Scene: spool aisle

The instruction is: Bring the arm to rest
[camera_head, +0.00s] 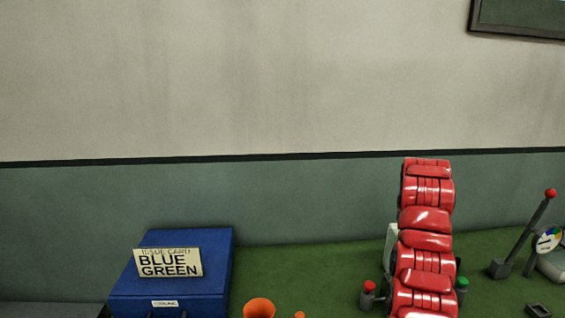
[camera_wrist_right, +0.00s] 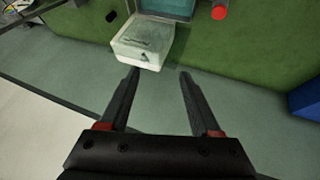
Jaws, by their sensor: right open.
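My right gripper shows in the wrist view (camera_wrist_right: 160,76), its two dark fingers apart with nothing between them. In the head view, red links that look like my right arm rise at the right of centre and hide part of the bench; the gripper itself does not show there. My left gripper is in neither view.
A blue case (camera_head: 217,270) bears an issue card (camera_head: 168,262) reading BLUE GREEN. An orange cup-like thing (camera_head: 259,308) is beside it. A red knob (camera_head: 369,287), a green knob (camera_head: 462,283) and a red-tipped lever (camera_head: 527,230) stand farther right.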

